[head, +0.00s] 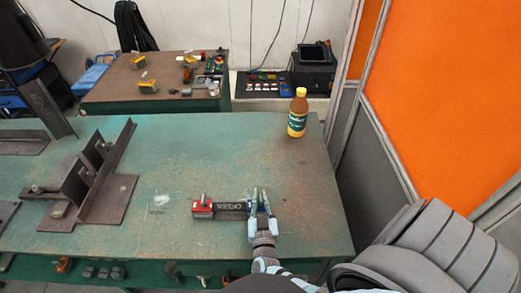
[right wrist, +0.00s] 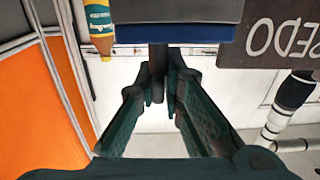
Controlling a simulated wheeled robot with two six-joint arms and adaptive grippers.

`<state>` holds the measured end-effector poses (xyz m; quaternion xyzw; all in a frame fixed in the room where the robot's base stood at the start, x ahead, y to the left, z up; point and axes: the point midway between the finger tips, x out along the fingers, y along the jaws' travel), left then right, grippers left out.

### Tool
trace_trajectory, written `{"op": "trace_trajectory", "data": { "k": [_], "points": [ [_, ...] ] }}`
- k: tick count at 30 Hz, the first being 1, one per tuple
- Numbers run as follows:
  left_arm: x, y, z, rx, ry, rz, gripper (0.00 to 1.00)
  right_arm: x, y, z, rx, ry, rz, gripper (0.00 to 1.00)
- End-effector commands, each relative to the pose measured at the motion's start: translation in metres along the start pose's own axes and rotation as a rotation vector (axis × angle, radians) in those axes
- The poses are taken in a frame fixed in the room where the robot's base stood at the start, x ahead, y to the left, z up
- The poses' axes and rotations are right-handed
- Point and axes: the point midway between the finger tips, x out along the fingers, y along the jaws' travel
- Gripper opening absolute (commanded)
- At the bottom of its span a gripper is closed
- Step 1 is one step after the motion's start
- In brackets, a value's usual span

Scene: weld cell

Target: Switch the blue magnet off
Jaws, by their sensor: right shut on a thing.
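The blue magnet (right wrist: 175,33) shows in the right wrist view as a grey block with a blue band, with a dark post-like handle (right wrist: 158,72) on it. My right gripper (head: 260,200) is shut on this handle; its fingers (right wrist: 160,95) stand on either side of it in the wrist view. In the head view my gripper covers most of the blue magnet, and only a sliver of blue shows beside it. A dark lettered bar (head: 230,206) lies between it and a red magnet (head: 202,210). My left gripper is not in view.
The green table (head: 180,240) also holds a brown bottle (head: 298,112) at the back right and a steel angle fixture (head: 105,185) on the left. A second table (head: 120,95) with small parts stands behind. An orange panel (head: 440,100) stands at right.

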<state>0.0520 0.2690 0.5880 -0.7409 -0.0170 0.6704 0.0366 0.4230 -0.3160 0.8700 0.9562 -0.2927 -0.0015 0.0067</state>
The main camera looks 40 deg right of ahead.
Motion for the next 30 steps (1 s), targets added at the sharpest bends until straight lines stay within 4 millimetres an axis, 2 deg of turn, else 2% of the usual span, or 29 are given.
{"op": "trace_trajectory", "data": {
  "k": [7,20,21,24,30],
  "points": [
    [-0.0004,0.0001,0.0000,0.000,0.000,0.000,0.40,0.0006,-0.0003,-0.0002,0.000,0.001,0.064,0.00],
    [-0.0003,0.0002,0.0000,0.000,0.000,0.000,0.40,0.0004,0.0002,0.0000,-0.001,0.002,0.075,0.00],
    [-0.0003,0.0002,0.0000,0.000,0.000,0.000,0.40,0.0004,0.0003,-0.0001,-0.001,0.002,0.075,0.10],
    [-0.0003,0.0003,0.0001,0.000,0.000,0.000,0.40,0.0004,0.0002,0.0000,-0.001,0.002,0.074,0.26],
    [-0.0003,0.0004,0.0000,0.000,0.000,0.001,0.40,0.0003,0.0002,0.0001,0.000,0.001,0.074,0.28]
  ]
}}
